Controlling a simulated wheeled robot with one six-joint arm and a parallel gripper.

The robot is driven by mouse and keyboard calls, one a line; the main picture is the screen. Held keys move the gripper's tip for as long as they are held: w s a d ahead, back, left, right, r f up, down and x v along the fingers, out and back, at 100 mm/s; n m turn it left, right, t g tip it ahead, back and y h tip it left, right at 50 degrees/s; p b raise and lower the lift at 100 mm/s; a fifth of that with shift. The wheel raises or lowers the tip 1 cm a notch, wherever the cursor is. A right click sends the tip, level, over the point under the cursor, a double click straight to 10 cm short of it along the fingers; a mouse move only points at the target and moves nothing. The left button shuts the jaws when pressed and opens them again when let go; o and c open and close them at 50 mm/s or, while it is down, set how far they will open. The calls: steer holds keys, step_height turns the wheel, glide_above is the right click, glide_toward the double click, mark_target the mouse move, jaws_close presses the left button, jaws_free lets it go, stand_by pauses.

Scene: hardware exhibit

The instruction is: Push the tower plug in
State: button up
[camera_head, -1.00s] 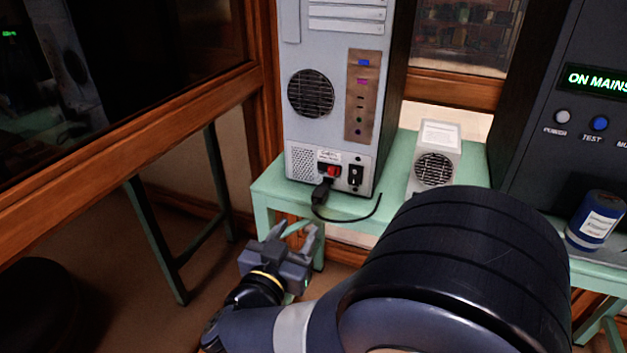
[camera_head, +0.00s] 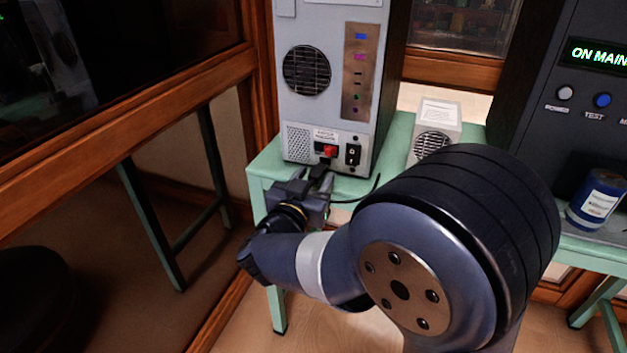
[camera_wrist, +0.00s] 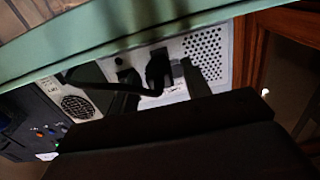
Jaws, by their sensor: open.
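The grey computer tower (camera_head: 308,110) stands on the green table, its back towards me. The black power plug (camera_head: 318,172) is at the socket low on the tower's back, below a red switch (camera_head: 330,151); I cannot tell how deep it sits. My gripper (camera_head: 305,178) is open right in front of the plug, with its fingers pointing at the tower. In the wrist view the plug (camera_wrist: 158,70) shows between the two fingers, with its dark cord trailing off to the left. The wrist view is turned over, and a dark part of my gripper hides its lower half.
The green table (camera_head: 262,170) has its front edge close under my gripper. A small white vented box (camera_head: 436,125) stands right of the tower. A dark cabinet with a green display (camera_head: 597,56) and a blue can (camera_head: 597,195) are at the right. A wood-framed glass pane is at the left.

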jaws_close()
stand_by(0.5)
